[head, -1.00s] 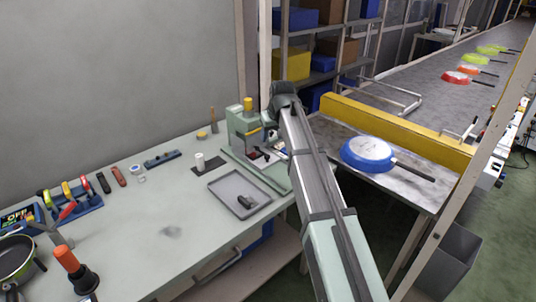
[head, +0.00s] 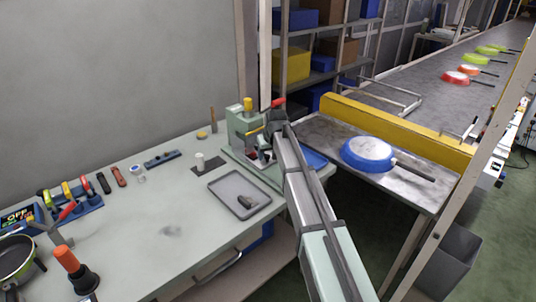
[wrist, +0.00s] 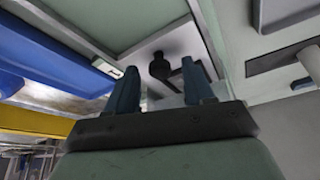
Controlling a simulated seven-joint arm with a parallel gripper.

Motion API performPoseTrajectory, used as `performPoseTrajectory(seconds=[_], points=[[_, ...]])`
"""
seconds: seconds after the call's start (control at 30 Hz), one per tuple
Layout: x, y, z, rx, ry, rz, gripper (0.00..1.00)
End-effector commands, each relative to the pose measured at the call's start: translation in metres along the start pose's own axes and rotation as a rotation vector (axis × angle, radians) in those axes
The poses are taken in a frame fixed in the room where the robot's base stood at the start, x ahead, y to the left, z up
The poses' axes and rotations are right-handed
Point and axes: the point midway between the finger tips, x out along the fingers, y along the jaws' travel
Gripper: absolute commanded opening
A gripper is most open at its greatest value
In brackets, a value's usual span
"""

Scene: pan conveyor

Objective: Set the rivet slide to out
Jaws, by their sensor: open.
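A green press-like machine (head: 238,126) with a yellow knob on top stands at the right end of the bench. My gripper (wrist: 161,78) is open and empty, its two blue fingers spread in the wrist view. Beyond and between the fingers, a dark knob (wrist: 159,67) sits on a pale plate; it may be the rivet slide, but I cannot tell. Contact cannot be made out. In the head view my gripper is beside the machine's right side, and my arm hides part of the machine's lower front.
A grey tray (head: 214,186) with a dark part lies left of my arm. A red knob (head: 278,102) shows just above my wrist. A blue pan (head: 366,151) lies on the metal table beyond. The bench's front middle is mostly clear.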

Motion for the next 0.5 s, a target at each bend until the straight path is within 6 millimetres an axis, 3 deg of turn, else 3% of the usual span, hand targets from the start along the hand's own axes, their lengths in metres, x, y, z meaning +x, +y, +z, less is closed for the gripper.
performPoseTrajectory(seconds=[0.27,0.5], points=[[0.0005,-0.0001,0.0000,0.000,0.000,0.000,0.51],[0.0004,-0.0001,0.0000,0.000,0.000,0.000,0.28]])
